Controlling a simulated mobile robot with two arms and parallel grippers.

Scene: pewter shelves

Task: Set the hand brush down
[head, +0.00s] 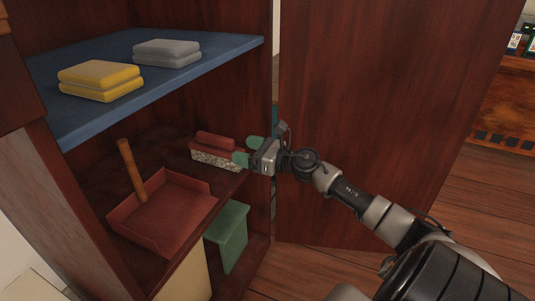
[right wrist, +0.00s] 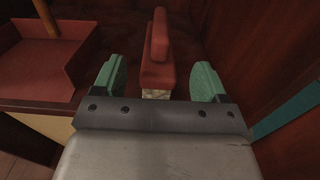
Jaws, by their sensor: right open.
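The hand brush (head: 214,150) has a red handle and body with pale speckled bristles. It rests bristles down on the dark lower shelf, beside the dustpan. In the right wrist view, the brush (right wrist: 158,72) lies between the fingers, with a gap on each side. My right gripper (head: 248,150) has green fingertips and is open at the near end of the brush; its fingers also show in the right wrist view (right wrist: 157,82). My left gripper is not in view.
A red dustpan (head: 165,218) with an upright wooden handle stands left of the brush. The blue upper shelf (head: 150,100) above holds yellow cloths (head: 100,80) and grey cloths (head: 166,52). An open cabinet door (head: 390,90) is on the right. A green object (head: 228,235) is below.

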